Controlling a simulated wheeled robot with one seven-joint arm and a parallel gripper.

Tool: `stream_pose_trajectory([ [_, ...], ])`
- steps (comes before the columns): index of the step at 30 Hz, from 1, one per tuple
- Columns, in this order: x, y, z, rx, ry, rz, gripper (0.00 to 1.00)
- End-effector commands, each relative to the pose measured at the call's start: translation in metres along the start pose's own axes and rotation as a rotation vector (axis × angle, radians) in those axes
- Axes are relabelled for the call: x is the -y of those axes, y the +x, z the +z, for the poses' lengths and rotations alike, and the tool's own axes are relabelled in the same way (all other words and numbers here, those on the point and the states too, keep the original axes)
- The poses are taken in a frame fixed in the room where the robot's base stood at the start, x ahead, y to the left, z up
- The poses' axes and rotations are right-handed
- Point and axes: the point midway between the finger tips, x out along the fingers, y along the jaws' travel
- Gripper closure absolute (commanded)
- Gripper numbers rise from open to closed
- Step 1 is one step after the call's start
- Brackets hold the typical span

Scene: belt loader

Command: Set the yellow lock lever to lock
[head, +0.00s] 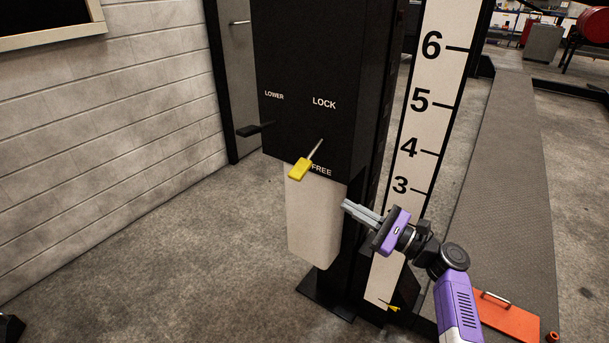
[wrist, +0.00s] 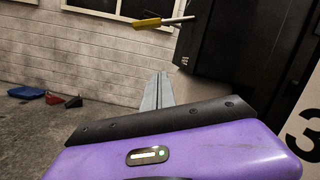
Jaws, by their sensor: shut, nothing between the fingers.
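The yellow lock lever (head: 301,168) sticks out from the front of the black control box (head: 318,60) on a thin metal rod. Its yellow grip hangs low, beside the word FREE; the word LOCK (head: 324,103) is above the rod. In the wrist view the yellow lever (wrist: 147,24) shows near the top, with its rod running right toward the box. My gripper (head: 346,206) is shut and empty, to the right of and below the lever, apart from it. In the wrist view the shut fingers (wrist: 158,82) point forward, below the lever.
A black lever (head: 250,130) marked LOWER is on the box's left side. A white panel (head: 314,225) is under the box. A tall numbered scale (head: 414,130) stands right of the box, near my arm. Open concrete floor lies at the left.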

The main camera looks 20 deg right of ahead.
Motion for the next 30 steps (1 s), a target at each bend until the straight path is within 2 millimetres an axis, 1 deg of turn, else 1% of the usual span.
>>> stream_pose_trajectory([
  [1, -0.004, 0.0, 0.008, 0.032, 0.044, 0.017, 1.0],
  [3, -0.009, -0.001, 0.014, 0.053, 0.081, 0.038, 1.0],
  [7, -0.011, 0.0, 0.014, 0.053, 0.108, 0.047, 1.0],
  [15, -0.011, 0.0, 0.013, 0.051, 0.107, 0.047, 1.0],
  [19, -0.011, 0.005, 0.013, 0.051, 0.106, 0.048, 1.0],
  [23, -0.013, 0.021, 0.014, 0.052, 0.106, 0.05, 1.0],
  [30, -0.015, 0.066, 0.016, 0.052, 0.105, 0.049, 1.0],
])
